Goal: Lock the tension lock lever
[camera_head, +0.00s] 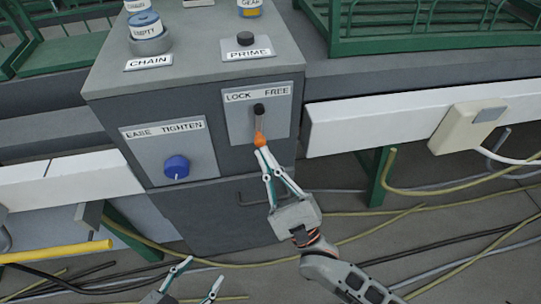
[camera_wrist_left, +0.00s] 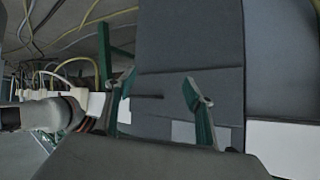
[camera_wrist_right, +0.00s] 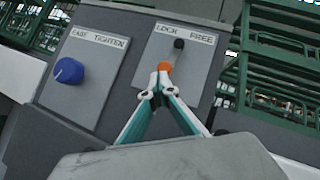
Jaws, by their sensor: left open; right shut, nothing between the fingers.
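The tension lock lever (camera_head: 260,137) is on the plate (camera_head: 238,123) labelled LOCK and FREE on the grey cabinet's front. It has a black pivot and an orange tip, and it hangs downward below the labels. The orange tip also shows in the right wrist view (camera_wrist_right: 164,66). My right gripper (camera_head: 263,152) is shut with nothing between its fingers. Its fingertips are right at the orange tip; I cannot tell if they touch. My left gripper (camera_head: 203,270) is open and empty at the bottom of the head view, well below the lever.
A blue knob (camera_head: 176,167) sits on the EASE TIGHTEN plate left of the lever. A white rail (camera_head: 380,125) runs to the right. Cables lie on the floor.

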